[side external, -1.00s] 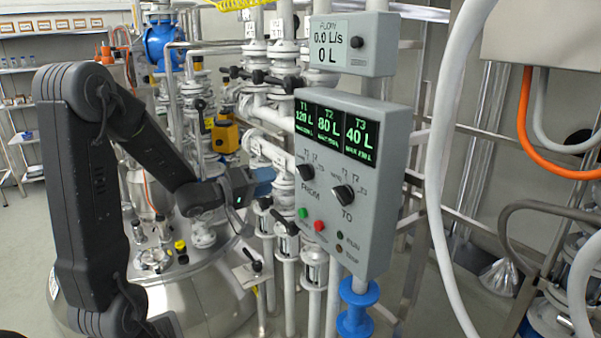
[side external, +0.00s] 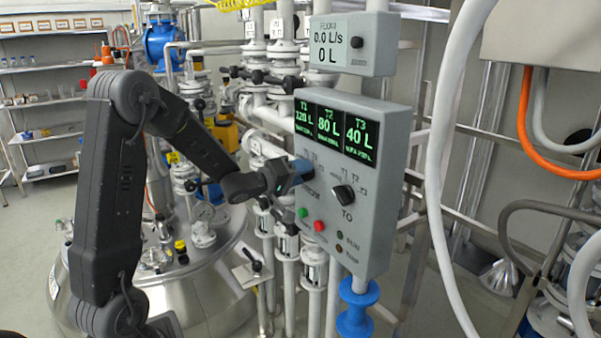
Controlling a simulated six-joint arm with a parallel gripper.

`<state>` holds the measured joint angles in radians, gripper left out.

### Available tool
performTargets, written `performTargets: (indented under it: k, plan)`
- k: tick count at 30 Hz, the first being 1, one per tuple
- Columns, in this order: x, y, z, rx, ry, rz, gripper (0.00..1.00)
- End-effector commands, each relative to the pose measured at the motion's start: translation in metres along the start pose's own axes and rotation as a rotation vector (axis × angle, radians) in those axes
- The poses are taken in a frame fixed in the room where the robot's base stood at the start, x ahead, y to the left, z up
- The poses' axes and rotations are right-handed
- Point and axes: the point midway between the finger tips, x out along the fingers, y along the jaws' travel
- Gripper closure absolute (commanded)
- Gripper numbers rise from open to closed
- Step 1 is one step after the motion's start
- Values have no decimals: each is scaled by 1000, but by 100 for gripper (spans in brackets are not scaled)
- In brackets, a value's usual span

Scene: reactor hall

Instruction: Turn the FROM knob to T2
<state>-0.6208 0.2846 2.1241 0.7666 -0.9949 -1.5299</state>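The grey control panel (side external: 373,205) shows three green readouts: T1 120 L, T2 80 L and T3 40 L. The FROM knob (side external: 307,173) is black, on the panel's left, and is partly hidden by my gripper. Its pointer direction cannot be made out. My gripper (side external: 300,172) is at the FROM knob, its fingertips at or very close to it. I cannot tell whether the fingers are closed on the knob. The black TO knob (side external: 343,195) is to the right and lower, clear of my gripper.
A green button (side external: 302,213) and a red button (side external: 319,226) sit below the knobs. A flow display (side external: 340,45) reading 0.0 L/s and 0 L hangs above the panel. Pipes and valves stand behind; a pale hose (side external: 440,150) hangs at the right.

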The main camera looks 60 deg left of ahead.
Motion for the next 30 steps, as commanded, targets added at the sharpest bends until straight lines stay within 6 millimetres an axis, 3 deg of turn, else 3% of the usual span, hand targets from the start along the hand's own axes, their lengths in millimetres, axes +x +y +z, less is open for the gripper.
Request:
performTargets:
  k: [10, 20, 30]
  plan:
    - [0, 0, 0, 0, 0, 0, 100]
    - [0, 0, 0, 14, 0, 0, 100]
    - [0, 1, 0, 184, 1, 0, 100]
